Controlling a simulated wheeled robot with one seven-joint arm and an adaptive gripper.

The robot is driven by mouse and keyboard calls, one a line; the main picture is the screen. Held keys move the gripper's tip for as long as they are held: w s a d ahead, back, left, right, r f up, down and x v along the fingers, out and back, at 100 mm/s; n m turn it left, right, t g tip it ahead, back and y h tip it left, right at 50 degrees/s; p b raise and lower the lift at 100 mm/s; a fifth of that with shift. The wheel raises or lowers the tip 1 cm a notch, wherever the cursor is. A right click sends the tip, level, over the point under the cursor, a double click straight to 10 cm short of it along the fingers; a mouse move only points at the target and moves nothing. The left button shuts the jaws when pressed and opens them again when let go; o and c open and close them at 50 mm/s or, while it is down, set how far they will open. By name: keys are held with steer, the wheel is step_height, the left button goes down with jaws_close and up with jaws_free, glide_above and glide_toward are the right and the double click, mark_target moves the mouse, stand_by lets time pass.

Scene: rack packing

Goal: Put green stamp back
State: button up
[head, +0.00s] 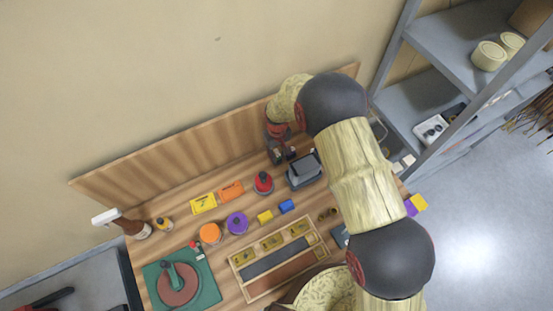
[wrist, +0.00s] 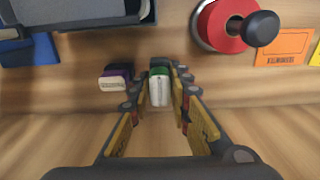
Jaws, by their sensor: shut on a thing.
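The green stamp (wrist: 160,88) has a green top and a pale front face. It sits between the fingertips of my gripper (wrist: 159,92) in the wrist view, and the fingers are shut on it. A purple stamp (wrist: 116,79) with a pale label is just left of it, outside the fingers. In the head view my gripper (head: 281,153) is at the back of the wooden table, near the backboard; the green stamp cannot be made out there.
A dark grey device (head: 303,170) and a red pot with a black knob (head: 263,183) stand close to my gripper. Orange (head: 231,191) and yellow (head: 204,203) cards lie left. A wooden compartment tray (head: 243,276) is at the front. The backboard (head: 185,152) bounds the rear.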

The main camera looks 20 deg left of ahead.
mark_target(277, 151)
steer(key=shift+w+a+f+b, duration=0.15)
steer(key=shift+w+f+b, duration=0.1)
steer(key=shift+f, duration=0.75)
steer(key=shift+w+a+f+b, duration=0.15)
steer(key=shift+f+b, duration=0.1)
steer(key=shift+f, duration=0.7)
steer(key=shift+f, duration=0.2)
steer(key=o, duration=0.9)
steer(key=shift+r, duration=0.1)
step_height(277, 151, up, 12)
steer(key=p, duration=0.4)
steer(key=shift+d+r, duration=0.1)
